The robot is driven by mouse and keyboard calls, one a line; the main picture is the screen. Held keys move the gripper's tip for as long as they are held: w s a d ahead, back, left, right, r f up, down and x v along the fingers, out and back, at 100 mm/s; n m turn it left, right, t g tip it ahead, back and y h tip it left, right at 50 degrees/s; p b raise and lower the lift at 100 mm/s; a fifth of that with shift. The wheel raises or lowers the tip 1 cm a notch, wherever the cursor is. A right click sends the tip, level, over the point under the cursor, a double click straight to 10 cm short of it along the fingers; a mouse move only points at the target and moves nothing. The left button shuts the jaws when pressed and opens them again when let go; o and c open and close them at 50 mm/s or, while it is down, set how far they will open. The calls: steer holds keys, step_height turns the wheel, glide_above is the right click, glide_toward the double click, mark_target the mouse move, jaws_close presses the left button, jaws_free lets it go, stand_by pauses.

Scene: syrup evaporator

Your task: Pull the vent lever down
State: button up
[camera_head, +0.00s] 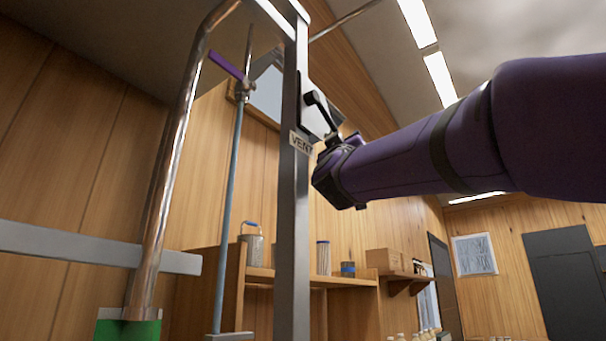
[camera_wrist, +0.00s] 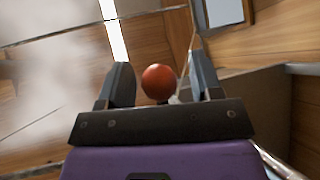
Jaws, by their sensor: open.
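The vent lever's dark arm (camera_head: 321,110) shows in the head view on a light plate beside the metal post, above a "VENT" label (camera_head: 301,143). It slants down to the right toward my gripper (camera_head: 330,147), and its lower end is hidden there. In the wrist view, a round red knob (camera_wrist: 158,82) sits between the two spread fingers of my gripper (camera_wrist: 159,63). The fingers are apart, with a gap visible on each side of the knob. I cannot see whether anything touches it.
A grey metal post (camera_head: 294,220) stands just left of my gripper. Further left are a purple-handled valve (camera_head: 228,65) on a thin pipe and a thick shiny pipe (camera_head: 170,170). A wooden shelf (camera_head: 315,279) with cans is below and behind. Open room lies right.

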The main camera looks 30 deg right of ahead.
steer(key=shift+s, duration=0.1)
steer(key=v, duration=1)
steer(key=shift+a+f, duration=0.2)
steer(key=shift+f, duration=0.1)
steer(key=shift+s+r, duration=0.1)
